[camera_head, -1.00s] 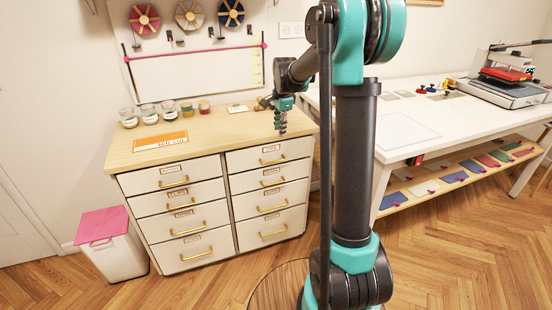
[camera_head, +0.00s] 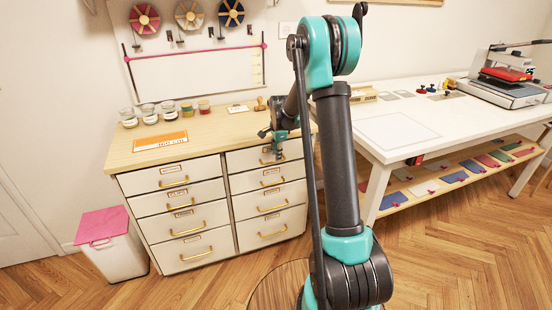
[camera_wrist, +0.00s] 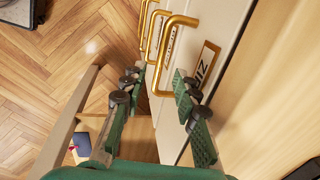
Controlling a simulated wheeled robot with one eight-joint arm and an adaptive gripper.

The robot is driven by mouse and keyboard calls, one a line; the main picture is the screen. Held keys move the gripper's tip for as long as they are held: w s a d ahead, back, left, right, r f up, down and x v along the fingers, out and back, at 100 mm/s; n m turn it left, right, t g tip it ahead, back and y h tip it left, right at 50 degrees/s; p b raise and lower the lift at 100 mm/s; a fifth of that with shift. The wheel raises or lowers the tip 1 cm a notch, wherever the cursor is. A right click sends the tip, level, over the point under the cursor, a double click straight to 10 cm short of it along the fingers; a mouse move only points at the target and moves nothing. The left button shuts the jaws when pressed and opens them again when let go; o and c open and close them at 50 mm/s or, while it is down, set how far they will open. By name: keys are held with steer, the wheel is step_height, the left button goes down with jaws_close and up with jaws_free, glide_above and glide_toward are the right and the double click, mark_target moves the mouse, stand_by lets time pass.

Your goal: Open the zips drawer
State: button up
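The zips drawer (camera_head: 245,160) is the top drawer of the right column in a white cabinet and looks shut. In the wrist view its label (camera_wrist: 204,65) partly reads "ZI". Its gold bar handle (camera_wrist: 161,55) lies ahead of my gripper (camera_wrist: 160,80), with its near end between the two fingertips. My gripper is open, one finger on the outer side of the bar and one towards the drawer front. I cannot tell whether either finger touches the handle. In the head view my gripper (camera_head: 279,150) is in front of this drawer's right part and partly hides it.
More gold handles sit below the zips handle. A white worktable (camera_head: 425,115) stands to the right. A bin with a pink lid (camera_head: 101,224) stands left. The floor before the cabinet is clear.

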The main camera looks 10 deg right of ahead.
steer(key=shift+w+f, duration=0.25)
steer(key=shift+f, duration=1.05)
steer(key=shift+c, duration=0.3)
jaws_close()
